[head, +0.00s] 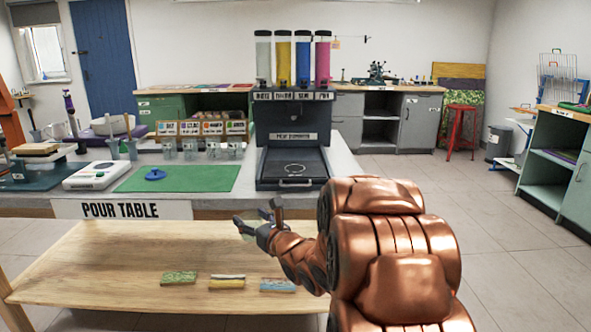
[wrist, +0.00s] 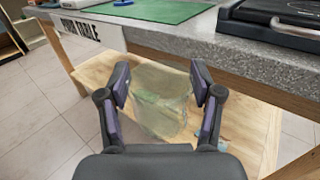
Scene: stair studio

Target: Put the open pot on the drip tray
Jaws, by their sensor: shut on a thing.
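My gripper (head: 258,218) is in front of the pour table's near edge, above the lower wooden bench. In the wrist view my gripper (wrist: 158,84) is shut on a clear, see-through open pot (wrist: 160,100), held between the two fingers. In the head view the pot is too faint to make out clearly. The dark drip tray (head: 265,177) with a light ring on it lies at the foot of the dispenser, beyond and to the right of my gripper. Its corner shows at the top right of the wrist view (wrist: 262,12).
The dispenser (head: 292,112) carries coloured tubes. A green mat (head: 205,180) with a blue disc (head: 155,174), a white scale (head: 92,176) and several clear cups (head: 191,147) stand left of the tray. Several coloured blocks (head: 227,283) lie on the lower bench (head: 110,265).

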